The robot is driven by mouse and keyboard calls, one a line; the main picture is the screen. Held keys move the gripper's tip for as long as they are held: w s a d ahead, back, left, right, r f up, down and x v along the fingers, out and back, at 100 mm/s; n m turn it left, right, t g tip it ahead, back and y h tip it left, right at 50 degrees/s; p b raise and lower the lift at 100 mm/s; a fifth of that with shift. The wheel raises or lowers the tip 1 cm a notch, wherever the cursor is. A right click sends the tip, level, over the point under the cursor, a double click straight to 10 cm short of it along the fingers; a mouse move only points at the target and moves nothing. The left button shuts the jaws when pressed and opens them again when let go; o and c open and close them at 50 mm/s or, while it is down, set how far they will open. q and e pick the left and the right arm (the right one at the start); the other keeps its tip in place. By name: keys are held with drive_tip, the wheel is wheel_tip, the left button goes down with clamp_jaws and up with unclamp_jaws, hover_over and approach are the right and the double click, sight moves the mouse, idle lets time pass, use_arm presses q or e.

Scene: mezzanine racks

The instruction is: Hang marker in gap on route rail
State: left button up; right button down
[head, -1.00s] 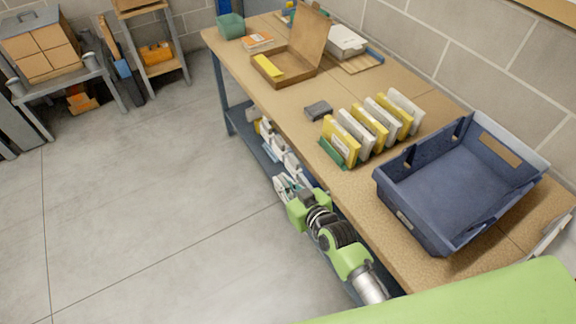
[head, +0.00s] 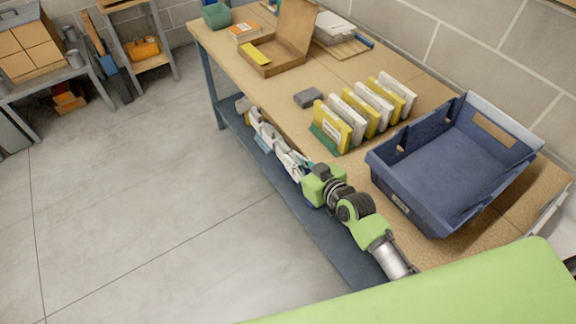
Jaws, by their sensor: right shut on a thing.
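My right gripper (head: 309,190) is low at the front edge of the workbench, by the near end of a row of white tags. Its green wrist housing hides most of the fingers. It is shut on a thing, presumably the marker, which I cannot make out. The row of mostly white tags (head: 268,139) runs along the bench front below the top, over the blue lower shelf. The rail and any gap in it are too small or hidden to tell. My left gripper is not in view.
On the workbench (head: 285,98) stand a blue crate (head: 400,200), a rack of yellow and white cards (head: 332,127), a small grey block (head: 308,97) and an open cardboard box (head: 275,68). A blue lower shelf (head: 300,215) runs underneath. The floor at left is clear.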

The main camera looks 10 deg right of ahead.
drive_tip(key=shift+w+d+f+b, duration=0.1)
drive_tip(key=shift+w+d+b, duration=0.15)
drive_tip(key=shift+d, duration=0.3)
drive_tip(key=shift+w+d+b, duration=0.15)
drive_tip(key=shift+d+b, duration=0.2)
drive_tip(key=shift+d, duration=0.15)
drive_tip(key=shift+f+b, duration=1.45)
drive_tip(key=shift+f, duration=0.55)
drive_tip(key=c, duration=2)
unclamp_jaws()
drive_tip(key=shift+c, duration=0.2)
drive_tip(key=v, duration=1.2)
drive_tip(key=shift+s, duration=0.1)
